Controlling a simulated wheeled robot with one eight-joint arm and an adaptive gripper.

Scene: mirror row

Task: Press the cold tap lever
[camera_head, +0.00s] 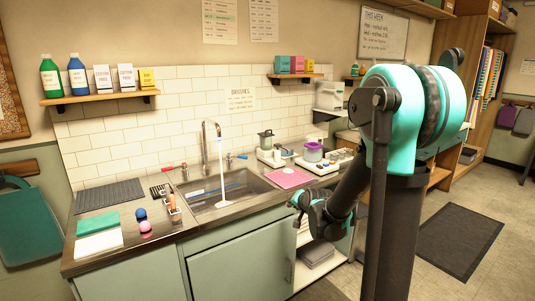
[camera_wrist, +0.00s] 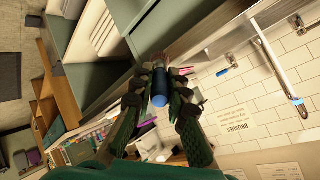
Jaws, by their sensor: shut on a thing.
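The sink tap (camera_head: 207,135) stands behind the sink (camera_head: 228,193), and a pale stream runs from its spout. The blue-tipped cold tap lever (camera_head: 238,157) is right of the spout; a red-tipped lever (camera_head: 172,168) is on the left. The blue lever also shows in the wrist view (camera_wrist: 222,72), apart from my gripper. My gripper (camera_head: 300,203) is right of the sink, near the counter's front edge. In the wrist view my gripper (camera_wrist: 160,103) is shut on a dark blue cylinder (camera_wrist: 159,84) with a brighter blue round end. The cylinder cannot be made out in the head view.
A pink mat (camera_head: 289,178) lies right of the sink, with a jar with a purple lid (camera_head: 313,152) behind it. Brushes stand in a holder (camera_head: 173,208) left of the sink. The open shelf (camera_head: 318,255) is below my gripper. A dark floor mat (camera_head: 458,240) lies right.

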